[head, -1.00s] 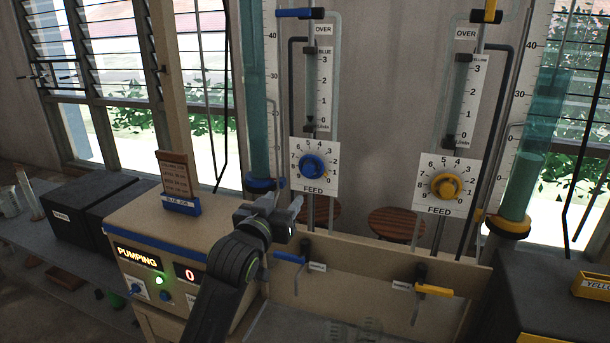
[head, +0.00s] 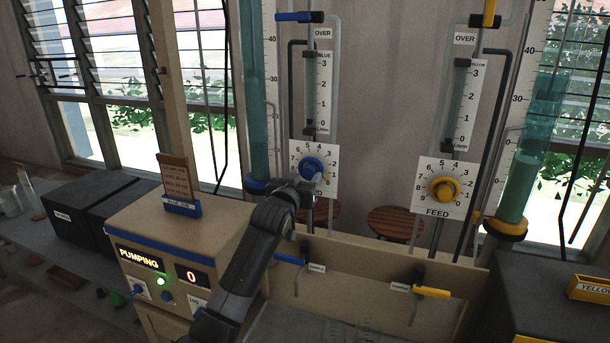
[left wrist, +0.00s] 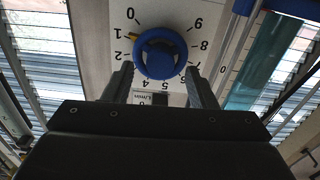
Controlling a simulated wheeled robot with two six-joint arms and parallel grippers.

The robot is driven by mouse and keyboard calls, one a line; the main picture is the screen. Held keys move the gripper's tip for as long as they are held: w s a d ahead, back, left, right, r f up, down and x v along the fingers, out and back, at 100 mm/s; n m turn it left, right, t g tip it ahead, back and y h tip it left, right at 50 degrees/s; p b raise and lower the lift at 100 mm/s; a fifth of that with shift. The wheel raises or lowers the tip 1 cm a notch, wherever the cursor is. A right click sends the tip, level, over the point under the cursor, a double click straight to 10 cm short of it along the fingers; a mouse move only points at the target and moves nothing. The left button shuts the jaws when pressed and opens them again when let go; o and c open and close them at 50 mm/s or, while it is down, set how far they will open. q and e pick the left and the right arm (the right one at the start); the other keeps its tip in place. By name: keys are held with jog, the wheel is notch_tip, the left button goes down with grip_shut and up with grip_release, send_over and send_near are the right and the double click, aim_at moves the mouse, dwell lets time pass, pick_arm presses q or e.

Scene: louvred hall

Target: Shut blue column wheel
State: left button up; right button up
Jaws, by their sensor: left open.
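The blue column wheel (head: 312,167) is a blue knob on a white numbered dial plate (head: 330,186) below the blue column's flow gauge. In the left wrist view the blue wheel (left wrist: 161,54) sits just ahead of the two fingers, with its yellow pointer (left wrist: 132,37) near 1. My left gripper (head: 318,183) is at the lower edge of the dial and hides its lower part. In the left wrist view the left gripper (left wrist: 159,84) is open, its fingers spread on either side of the wheel's near edge. My right gripper is not in view.
A yellow wheel (head: 444,189) is on a matching dial to the right. Blue (head: 290,259) and yellow (head: 431,292) lever taps are below. The pump box (head: 190,240) reads PUMPING and 0. Glass columns flank the dials.

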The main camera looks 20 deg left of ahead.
pick_arm(q)
jog(key=shift+w, duration=0.7)
jog(key=shift+c, duration=0.4)
jog(key=c, duration=0.9)
jog(key=shift+r+m+p, duration=0.15)
jog(key=shift+m+p, duration=0.7)
jog(key=shift+m, duration=1.05)
jog(key=o, duration=1)
jog(key=shift+s+f, duration=0.1)
jog(key=shift+f, duration=0.1)
